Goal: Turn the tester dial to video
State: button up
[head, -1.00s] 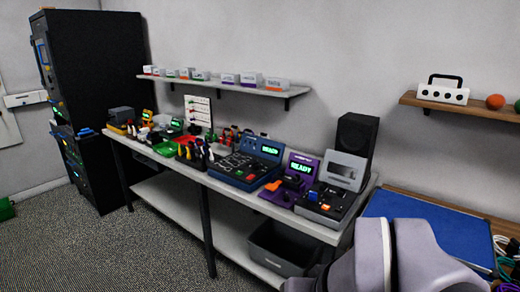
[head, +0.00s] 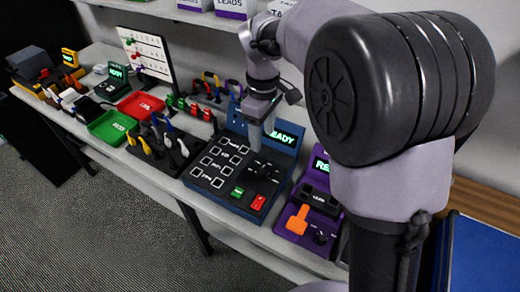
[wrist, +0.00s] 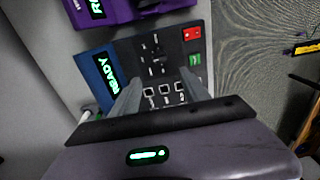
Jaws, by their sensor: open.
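The blue tester (head: 228,165) stands on the bench with a lit READY screen (head: 284,137), rows of square sockets (head: 217,162), a green button (head: 237,192) and a red button (head: 258,202). A dark dial-like control (head: 263,170) sits on its panel; its setting is too small to read. The tester also shows in the wrist view (wrist: 120,52), with dark controls (wrist: 154,54) beyond my fingers. My gripper (head: 254,143) is above the tester's panel, pointing down. In the wrist view its two fingers (wrist: 160,95) are apart with nothing between them, over the sockets.
A purple device (head: 307,214) with an orange lever (head: 298,219) stands close on the right. A pliers rack (head: 164,146), a green tray (head: 112,127) and a red tray (head: 141,104) lie to the left. A board (head: 147,54) stands behind. My arm hides part of the right side.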

aim_at(262, 169)
notch_tip(262, 169, down, 15)
jog(key=b, duration=0.6)
jog(key=shift+r, duration=0.1)
jog(key=shift+r, duration=0.1)
grip_shut()
